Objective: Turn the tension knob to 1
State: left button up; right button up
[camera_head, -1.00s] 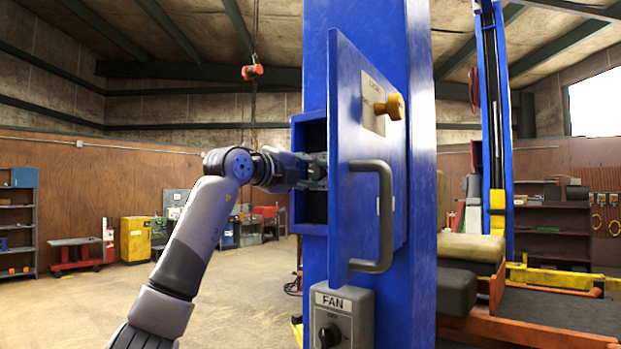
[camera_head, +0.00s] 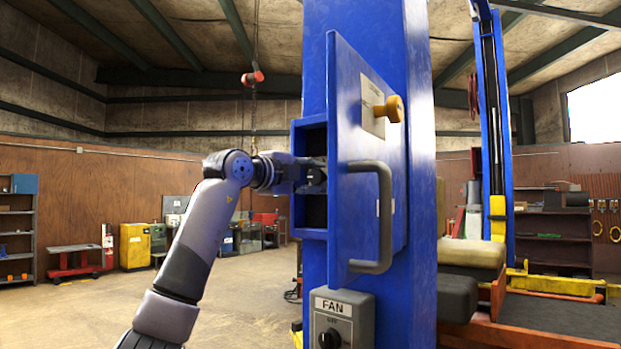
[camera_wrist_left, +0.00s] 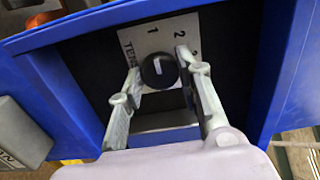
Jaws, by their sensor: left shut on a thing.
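The tension knob (camera_wrist_left: 158,70) is round and black with a short white mark. It sits on a pale label plate (camera_wrist_left: 155,37) inside the blue box on the post. The plate shows 1, 2 and part of a 3, and its lettering is partly hidden. My left gripper (camera_wrist_left: 158,65) is shut on the knob, one finger on each side. The mark points roughly toward the plate's number row, but I cannot tell the exact setting. In the head view my left gripper (camera_head: 314,176) reaches into the blue box (camera_head: 310,232), and the knob is hidden there. My right gripper is not in view.
The open blue door (camera_head: 345,120) with a grey handle (camera_head: 385,215) and a yellow knob (camera_head: 394,108) stands right of my left gripper. A grey FAN switch box (camera_head: 355,315) is below. Open floor (camera_head: 245,305) lies to the left.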

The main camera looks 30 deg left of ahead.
pick_arm(q)
jog(key=o, duration=1.2)
jog(key=s, duration=0.8)
jog(key=s+a, duration=0.1)
jog(key=s, duration=0.3)
